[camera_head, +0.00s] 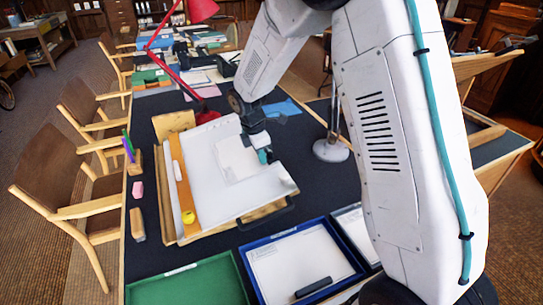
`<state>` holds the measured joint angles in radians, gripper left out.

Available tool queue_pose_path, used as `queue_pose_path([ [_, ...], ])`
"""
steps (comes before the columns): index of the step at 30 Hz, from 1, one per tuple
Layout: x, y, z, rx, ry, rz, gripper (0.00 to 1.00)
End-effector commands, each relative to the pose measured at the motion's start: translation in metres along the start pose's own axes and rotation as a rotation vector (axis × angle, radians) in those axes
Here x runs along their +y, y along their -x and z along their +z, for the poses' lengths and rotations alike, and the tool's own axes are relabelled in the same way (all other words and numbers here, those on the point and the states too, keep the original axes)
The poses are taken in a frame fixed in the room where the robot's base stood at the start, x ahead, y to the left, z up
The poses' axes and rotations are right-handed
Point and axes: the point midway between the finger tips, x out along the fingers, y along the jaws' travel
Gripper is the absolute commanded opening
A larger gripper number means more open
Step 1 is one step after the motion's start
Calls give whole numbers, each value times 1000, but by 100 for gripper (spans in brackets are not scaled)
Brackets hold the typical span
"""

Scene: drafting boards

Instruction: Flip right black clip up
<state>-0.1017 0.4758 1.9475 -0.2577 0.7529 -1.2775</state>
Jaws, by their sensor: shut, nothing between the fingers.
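A drafting board (206,202) lies on the dark table, with a large white sheet (250,197) and a smaller white sheet (232,164) on it. My gripper (264,157) points down at the board's right side, at the right edge of the smaller sheet. Its fingers are together with nothing seen between them. I cannot tell whether it touches the board. I cannot make out the right black clip for certain; my gripper and wrist cover part of the board's upper right edge.
A wooden strip (181,185) with a yellow round thing (188,216) lies along the board's left side. A red lamp (163,75) stands behind, a silver lamp base (331,150) to the right. Green (190,285) and blue (247,262) trays are in front.

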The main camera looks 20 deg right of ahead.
Motion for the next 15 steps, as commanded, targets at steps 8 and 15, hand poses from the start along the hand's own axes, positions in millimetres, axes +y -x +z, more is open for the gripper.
queue_pose_path([
  [8, 0, -1, 0, 0, 0, 0, 0],
  [15, 0, 0, 3, 0, -1, 0, 0],
])
